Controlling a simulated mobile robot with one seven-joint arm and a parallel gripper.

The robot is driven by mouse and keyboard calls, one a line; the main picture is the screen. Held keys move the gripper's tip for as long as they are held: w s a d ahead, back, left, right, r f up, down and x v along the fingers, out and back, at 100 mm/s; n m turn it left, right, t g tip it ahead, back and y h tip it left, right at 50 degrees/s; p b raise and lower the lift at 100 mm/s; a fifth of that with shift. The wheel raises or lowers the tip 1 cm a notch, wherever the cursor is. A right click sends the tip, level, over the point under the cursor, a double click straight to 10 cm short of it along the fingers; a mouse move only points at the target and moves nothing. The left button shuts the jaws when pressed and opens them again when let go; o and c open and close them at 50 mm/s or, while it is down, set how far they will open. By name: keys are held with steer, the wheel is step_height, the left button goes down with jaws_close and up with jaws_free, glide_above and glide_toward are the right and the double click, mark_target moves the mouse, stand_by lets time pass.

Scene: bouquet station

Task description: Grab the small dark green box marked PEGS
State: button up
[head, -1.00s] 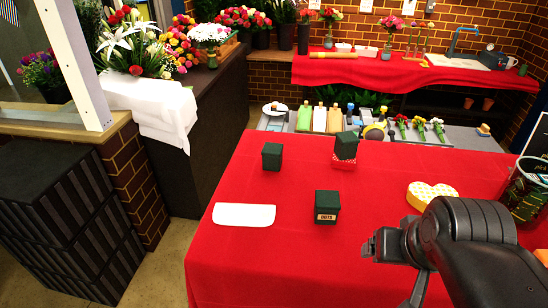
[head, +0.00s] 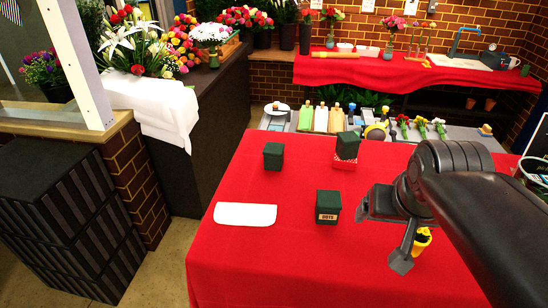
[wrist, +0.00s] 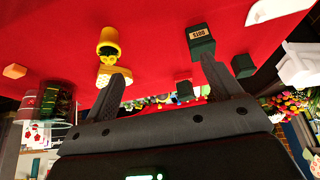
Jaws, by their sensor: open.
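Three dark green lidded boxes stand on the red table. The front box (head: 328,207) has a pale label whose small letters I cannot read surely; it also shows in the wrist view (wrist: 199,44). A second box (head: 273,157) stands further back to the left, with no label visible. A third box (head: 347,146) sits tilted on a red-and-white patterned box (head: 344,164). My gripper (head: 381,239) is open and empty, to the right of the labelled box and apart from it. In the wrist view my spread fingers (wrist: 161,68) have the labelled box near the right one.
A white flat card (head: 245,214) lies at the table's left. A yellow pot (head: 422,241) is beside my gripper, partly hidden by it. The red cloth before the labelled box is clear.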

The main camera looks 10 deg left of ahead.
steer(key=w+a+r, duration=0.1)
steer(key=w+a, duration=0.2)
steer(key=w, duration=0.3)
steer(key=w+a+r, duration=0.2)
steer(key=w, duration=0.4)
steer(key=g, duration=0.1)
glide_above(272, 148)
steer(key=s, duration=0.3)
steer(key=f, duration=1.1)
steer(key=shift+w+a, duration=0.1)
steer(key=shift+w, duration=0.15)
steer(key=x, duration=0.5)
steer(key=shift+f, duration=0.2)
steer(key=x, duration=0.5)
steer(key=shift+d+f, duration=0.1)
steer(key=shift+d, duration=0.3)
steer(key=c, duration=1.1)
